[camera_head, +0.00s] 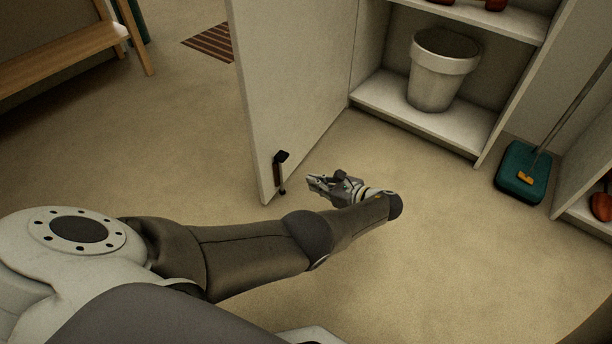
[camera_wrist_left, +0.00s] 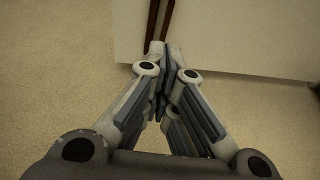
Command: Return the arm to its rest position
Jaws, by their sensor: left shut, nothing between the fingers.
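My left arm comes in from the left in the head view and reaches out over the floor. Its left gripper (camera_head: 315,184) is shut and empty, just right of the dark handle (camera_head: 280,173) on the open cabinet door (camera_head: 293,95). In the left wrist view the fingers of the gripper (camera_wrist_left: 160,50) come together, with nothing between them. The pale door (camera_wrist_left: 230,40) and part of its dark handle (camera_wrist_left: 153,20) show beyond the fingertips. I cannot tell from this view whether the fingertips touch the handle. My right gripper is not in view.
The open cabinet holds a white bucket (camera_head: 438,75) on its bottom shelf (camera_head: 430,122). A teal dustpan or broom head (camera_head: 523,172) stands to the right. A wooden bench (camera_head: 60,55) is at the upper left. The floor around the arm (camera_head: 430,260) is clear.

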